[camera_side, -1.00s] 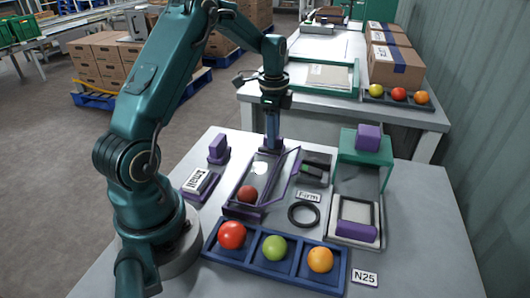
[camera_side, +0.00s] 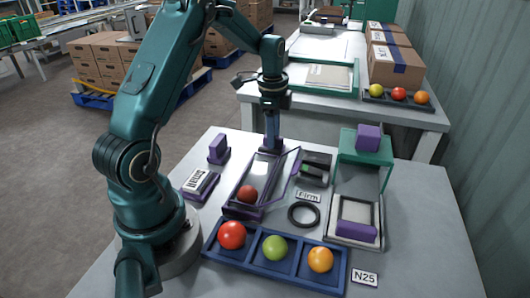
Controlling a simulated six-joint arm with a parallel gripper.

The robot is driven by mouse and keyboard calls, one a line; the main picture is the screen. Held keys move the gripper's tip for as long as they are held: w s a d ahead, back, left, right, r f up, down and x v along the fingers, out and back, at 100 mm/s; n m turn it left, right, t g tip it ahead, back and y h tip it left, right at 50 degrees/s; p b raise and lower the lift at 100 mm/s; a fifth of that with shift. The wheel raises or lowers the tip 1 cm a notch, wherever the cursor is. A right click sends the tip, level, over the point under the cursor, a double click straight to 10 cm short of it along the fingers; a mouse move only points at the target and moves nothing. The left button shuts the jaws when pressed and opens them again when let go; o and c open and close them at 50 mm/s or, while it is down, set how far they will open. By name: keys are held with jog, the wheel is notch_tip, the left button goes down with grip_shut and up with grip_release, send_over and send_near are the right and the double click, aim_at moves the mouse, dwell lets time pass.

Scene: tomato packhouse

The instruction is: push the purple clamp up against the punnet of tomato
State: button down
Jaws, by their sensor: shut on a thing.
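My gripper (camera_side: 272,138) points straight down at the far end of a long purple-edged tray. It is shut on a purple piece (camera_side: 270,147) low between its fingers; the fingers hide much of it, and I cannot tell for sure that it is the clamp. A dark red tomato (camera_side: 247,194) sits at the near end of this tray (camera_side: 243,211), and a clear tilted panel (camera_side: 287,172) stands along its right side. The gripper is well behind the tomato. Another purple block (camera_side: 355,232) lies at the near end of a pale framed tray (camera_side: 340,210) on the right.
A blue tray (camera_side: 275,276) with red, green and orange fruit lies in front. A black ring (camera_side: 304,214) and dark device (camera_side: 314,167) lie right of the tomato. A green stand (camera_side: 365,150) carries a purple block (camera_side: 368,137). A purple stand (camera_side: 218,149) is left.

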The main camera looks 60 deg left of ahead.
aim_at(271, 150)
jog(key=shift+s+d+f+g, duration=0.15)
jog(key=shift+s+d+f, duration=0.35)
jog(key=shift+f, duration=0.15)
jog(key=shift+s+d+f+g, duration=0.15)
jog(key=shift+s+d+f, duration=0.25)
jog(key=shift+d+f, duration=0.15)
jog(key=shift+s, duration=0.1)
jog(key=shift+f, duration=0.1)
jog(key=shift+s+d, duration=0.1)
jog(key=shift+s, duration=0.2)
dwell(0.5)
jog(key=c, duration=0.8)
grip_release()
jog(key=shift+o, duration=0.2)
jog(key=shift+w+a, duration=0.25)
jog(key=shift+a, duration=0.1)
jog(key=shift+w+r, duration=0.1)
jog(key=shift+r, duration=2.3)
